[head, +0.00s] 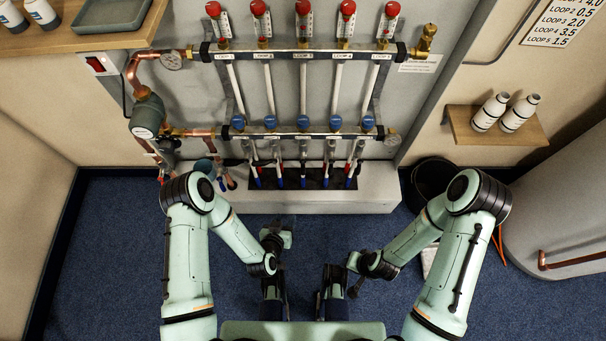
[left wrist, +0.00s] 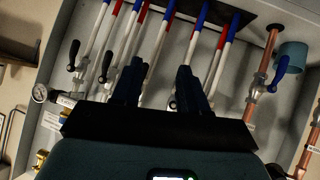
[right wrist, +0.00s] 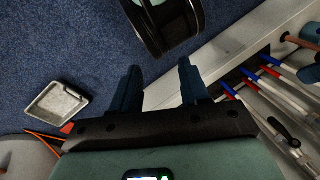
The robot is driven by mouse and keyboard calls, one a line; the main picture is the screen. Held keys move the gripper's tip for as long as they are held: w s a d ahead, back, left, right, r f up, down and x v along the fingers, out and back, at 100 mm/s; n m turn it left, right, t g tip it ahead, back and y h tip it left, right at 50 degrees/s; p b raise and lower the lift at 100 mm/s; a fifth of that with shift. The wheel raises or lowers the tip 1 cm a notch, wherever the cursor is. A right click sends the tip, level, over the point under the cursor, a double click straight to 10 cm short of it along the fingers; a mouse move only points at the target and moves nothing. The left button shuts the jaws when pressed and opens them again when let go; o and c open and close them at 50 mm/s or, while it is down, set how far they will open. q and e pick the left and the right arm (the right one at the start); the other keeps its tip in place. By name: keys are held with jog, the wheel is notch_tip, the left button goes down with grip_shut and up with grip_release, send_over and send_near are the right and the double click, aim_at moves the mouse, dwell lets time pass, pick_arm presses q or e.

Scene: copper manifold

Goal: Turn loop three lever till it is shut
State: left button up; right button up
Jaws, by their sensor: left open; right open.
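The manifold's lower bar (head: 290,136) carries blue knobs, with white pipes running down below it. The loop three pipe (head: 303,75) is the middle one of the row. Its lever is too small in the head view to tell its angle. In the left wrist view, black-handled levers (left wrist: 106,65) show on several pipes; I cannot tell which is loop three's. My left gripper (left wrist: 158,75) is open and empty, facing the pipes; in the head view it is low in front of the box. My right gripper (right wrist: 158,75) is open and empty above the floor, away from the levers.
The white box ledge (head: 260,203) stands below the pipes. A blue-handled lever (left wrist: 280,68) sits on a copper pipe beside the loops. A black bucket (head: 433,175) is right of the ledge. A pale tray (right wrist: 57,104) lies on the floor. Blue carpet in front is mostly clear.

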aim_at(302, 171)
jog(key=w+d+f+t+b, duration=0.1)
jog(key=w+d+f+b, duration=0.1)
jog(key=w+f+b, duration=0.6)
pick_arm(q)
jog(key=w+d+t, duration=0.2)
jog(key=w, duration=0.4)
jog(key=w+d+t+b, duration=0.1)
jog(key=w+d+t, duration=0.1)
jog(key=w, duration=0.4)
jog(key=w+d+t, duration=0.2)
jog(key=w+t, duration=0.1)
jog(key=w, duration=0.3)
jog(key=shift+w+f+m+t+y+b, duration=0.15)
jog(key=shift+w+m+t+y+b, duration=0.15)
jog(key=shift+w+m+y+b, duration=0.1)
jog(key=shift+w, duration=0.5)
pick_arm(e)
jog(key=s+d+f+g, duration=0.1)
jog(key=s+f+g, duration=0.1)
jog(key=s+f, duration=0.4)
jog(key=shift+s+d+f+m+h, duration=0.2)
jog(key=shift+s+f+m+h, duration=0.15)
jog(key=shift+s, duration=1.55)
pick_arm(q)
grip_shut()
